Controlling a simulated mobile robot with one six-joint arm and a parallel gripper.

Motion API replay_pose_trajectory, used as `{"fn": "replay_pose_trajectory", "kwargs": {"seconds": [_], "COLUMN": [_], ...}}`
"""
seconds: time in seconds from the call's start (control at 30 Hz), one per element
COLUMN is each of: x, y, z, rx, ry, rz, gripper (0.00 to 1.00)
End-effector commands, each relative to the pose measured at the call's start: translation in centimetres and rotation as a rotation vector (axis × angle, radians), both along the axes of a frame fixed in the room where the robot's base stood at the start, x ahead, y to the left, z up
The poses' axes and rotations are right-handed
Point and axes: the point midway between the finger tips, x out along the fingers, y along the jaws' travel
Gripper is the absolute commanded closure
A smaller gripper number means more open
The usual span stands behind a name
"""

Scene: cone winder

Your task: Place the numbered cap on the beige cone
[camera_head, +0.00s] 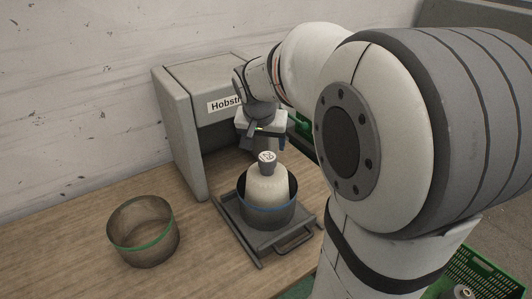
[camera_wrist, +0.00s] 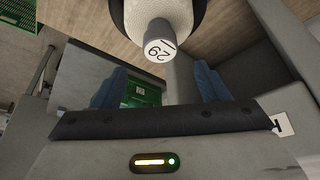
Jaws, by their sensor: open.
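The beige cone (camera_head: 266,185) stands upright inside a dark round container with a blue band (camera_head: 267,212). The dark grey numbered cap (camera_head: 267,166), with a white top face, sits upright at the cone's tip. In the wrist view the cap (camera_wrist: 157,48) shows its printed number, with the cone (camera_wrist: 172,14) behind it. My gripper (camera_head: 264,146) is above and slightly behind the cap. Its blue-padded fingers (camera_wrist: 160,80) are apart and empty, and the cap appears beyond their tips, not touching them. The cap's contact with the cone is hard to see in detail.
The container stands on a grey tray with a handle (camera_head: 295,240), before a grey machine housing (camera_head: 180,135). A green crate (camera_head: 485,275) is low at right.

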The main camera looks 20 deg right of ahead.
Motion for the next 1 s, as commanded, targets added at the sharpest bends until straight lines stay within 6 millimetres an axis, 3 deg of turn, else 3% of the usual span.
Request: {"fn": "replay_pose_trajectory", "kwargs": {"seconds": [0.2, 0.37, 0.47, 0.6, 0.73, 0.87, 1.0], "x": [-1.0, -2.4, -5.4, -11.2, -15.9, -18.5, -19.4], "y": [0.8, 1.5, 2.8, 5.4, 7.2, 8.2, 8.4], "z": [3.0, 3.6, 3.0, 1.0, -1.2, -2.7, -3.3], "rx": [0.0, 0.002, 0.007, 0.016, 0.022, 0.025, 0.027], "ry": [-0.002, 0.007, 0.027, 0.06, 0.081, 0.09, 0.094], "rz": [0.002, 0.031, 0.121, 0.313, 0.472, 0.568, 0.602], "gripper": [0.32, 0.32, 0.32, 0.32, 0.32, 0.32, 0.32]}}
